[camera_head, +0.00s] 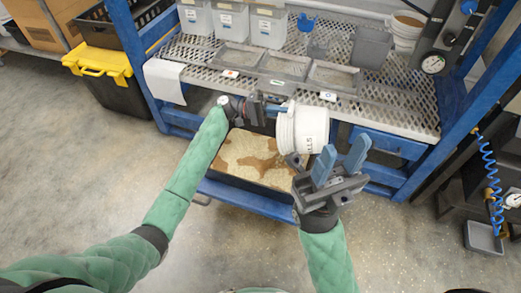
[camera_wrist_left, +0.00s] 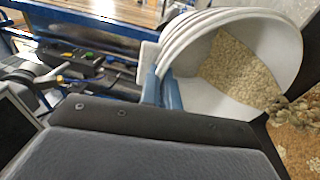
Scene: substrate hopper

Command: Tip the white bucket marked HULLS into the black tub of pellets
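The white bucket marked HULLS (camera_head: 303,128) is tipped on its side above the black tub (camera_head: 246,186). My left gripper (camera_head: 268,108) is shut on the bucket at its side; its blue fingers (camera_wrist_left: 168,90) show there in the left wrist view. In that view the bucket (camera_wrist_left: 187,45) holds pale hulls (camera_wrist_left: 238,72) that reach its lower rim, and some spill over it. The tub's surface is patchy, with pale material over brown pellets (camera_wrist_left: 303,140). My right gripper (camera_head: 340,165) is open and empty in front of the bucket, hiding part of the tub's right end.
A blue-framed bench with a perforated metal shelf (camera_head: 400,112) stands behind the tub, bearing grey trays (camera_head: 285,66), white bins (camera_head: 268,26) and a grey container (camera_head: 371,47). A yellow-lidded black bin (camera_head: 98,62) stands at left. The near floor is clear.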

